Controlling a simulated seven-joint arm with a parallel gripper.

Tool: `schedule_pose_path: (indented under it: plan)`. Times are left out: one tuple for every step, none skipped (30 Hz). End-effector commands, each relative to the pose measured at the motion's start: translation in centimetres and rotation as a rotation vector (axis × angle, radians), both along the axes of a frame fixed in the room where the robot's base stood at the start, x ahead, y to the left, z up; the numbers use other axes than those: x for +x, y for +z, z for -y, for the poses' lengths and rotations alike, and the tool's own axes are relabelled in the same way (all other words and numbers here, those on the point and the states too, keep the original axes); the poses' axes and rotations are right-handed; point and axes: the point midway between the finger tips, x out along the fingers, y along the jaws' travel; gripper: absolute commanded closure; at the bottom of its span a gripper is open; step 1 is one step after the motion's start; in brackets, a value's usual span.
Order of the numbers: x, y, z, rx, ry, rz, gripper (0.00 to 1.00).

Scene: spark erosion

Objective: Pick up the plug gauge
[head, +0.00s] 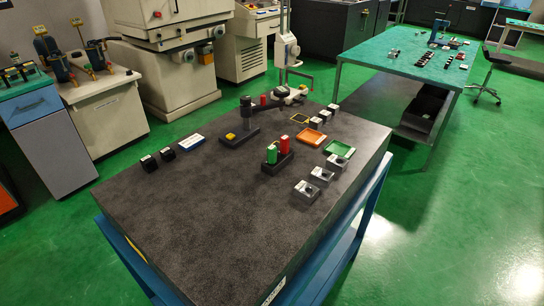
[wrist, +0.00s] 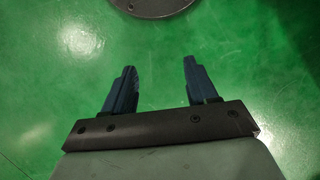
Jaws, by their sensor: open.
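On the dark granite table (head: 170,215) in the head view, a black holder (head: 279,164) carries a green upright piece (head: 271,155) and a red upright piece (head: 285,146). These look like gauge handles, but I cannot tell for sure which piece is the plug gauge. In the wrist view my gripper (wrist: 159,65) has its two blue fingers wide apart, with nothing between them. I cannot make out the gripper in the head view, and the wrist view shows no gauge.
An orange tray (head: 311,137) and a green tray (head: 339,147) lie right of the holder, near several grey blocks (head: 306,192). The table's front is clear.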

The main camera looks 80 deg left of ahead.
Motion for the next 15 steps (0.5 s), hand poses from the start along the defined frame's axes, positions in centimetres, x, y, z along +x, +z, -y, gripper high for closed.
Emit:
schedule_pose_path:
  plan:
    - [1.8, 0.6, -1.8, 0.009, 0.035, 0.022, 0.43]
    - [2.6, 1.0, -2.6, 0.014, 0.053, 0.032, 0.43]
    - [3.6, 1.6, -3.9, 0.022, 0.078, 0.046, 0.43]
    - [4.3, 2.0, -4.8, 0.026, 0.096, 0.056, 0.43]
    - [5.0, 2.5, -5.8, 0.032, 0.114, 0.067, 0.43]
    - [5.9, 3.2, -7.2, 0.041, 0.139, 0.081, 0.43]
    - [6.5, 3.7, -8.2, 0.046, 0.157, 0.092, 0.43]
    - [7.1, 4.2, -9.3, 0.052, 0.176, 0.102, 0.43]
    - [7.9, 4.9, -10.8, 0.062, 0.201, 0.115, 0.43]
    - [8.4, 5.5, -11.9, 0.068, 0.22, 0.125, 0.43]
    - [8.9, 6.1, -13.0, 0.074, 0.238, 0.134, 0.43]
    - [9.5, 7.0, -14.6, 0.083, 0.262, 0.147, 0.43]
    - [9.9, 7.6, -15.7, 0.091, 0.281, 0.157, 0.43]
    - [10.4, 8.3, -16.9, 0.099, 0.299, 0.167, 0.43]
    - [10.8, 9.1, -18.6, 0.108, 0.324, 0.179, 0.43]
